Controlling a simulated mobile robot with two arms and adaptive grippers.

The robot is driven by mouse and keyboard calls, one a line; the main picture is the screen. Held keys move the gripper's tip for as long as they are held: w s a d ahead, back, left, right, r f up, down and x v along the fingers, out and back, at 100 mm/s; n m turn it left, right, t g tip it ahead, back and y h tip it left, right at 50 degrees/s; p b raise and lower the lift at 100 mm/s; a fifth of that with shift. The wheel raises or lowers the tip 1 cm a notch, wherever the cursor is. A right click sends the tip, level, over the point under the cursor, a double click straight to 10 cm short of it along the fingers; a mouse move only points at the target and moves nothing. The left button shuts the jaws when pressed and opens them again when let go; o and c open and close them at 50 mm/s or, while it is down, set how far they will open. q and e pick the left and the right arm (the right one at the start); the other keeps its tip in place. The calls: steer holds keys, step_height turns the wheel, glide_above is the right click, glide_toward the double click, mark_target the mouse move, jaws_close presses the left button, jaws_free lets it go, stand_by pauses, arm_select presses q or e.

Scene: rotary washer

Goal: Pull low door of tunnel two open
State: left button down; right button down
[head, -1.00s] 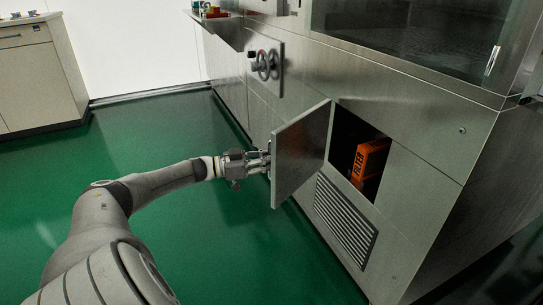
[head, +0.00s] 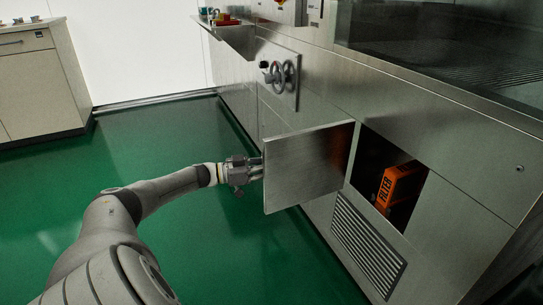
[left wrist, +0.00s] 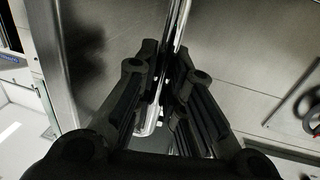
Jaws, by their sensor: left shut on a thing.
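The low door (head: 305,165) is a square brushed-steel panel. It stands swung out from the machine's side, and its opening shows dark behind it. My left gripper (head: 257,168) is at the door's outer edge, at the left in the head view. In the left wrist view my left gripper (left wrist: 165,100) is shut on the door, with the thin edge (left wrist: 180,35) running between the dark fingers. An orange box marked FILTER (head: 397,184) shows inside the opening. My right gripper is not in view.
A handwheel (head: 285,75) sits on the steel wall left of the door. A vent grille (head: 367,245) is below the opening. A beige cabinet (head: 42,80) stands at the far left. The green floor (head: 160,150) between is clear.

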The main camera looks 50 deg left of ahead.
arm_select(q)
steer(key=shift+a, duration=0.15)
steer(key=c, duration=1.5)
jaws_free()
steer(key=v, duration=1.2)
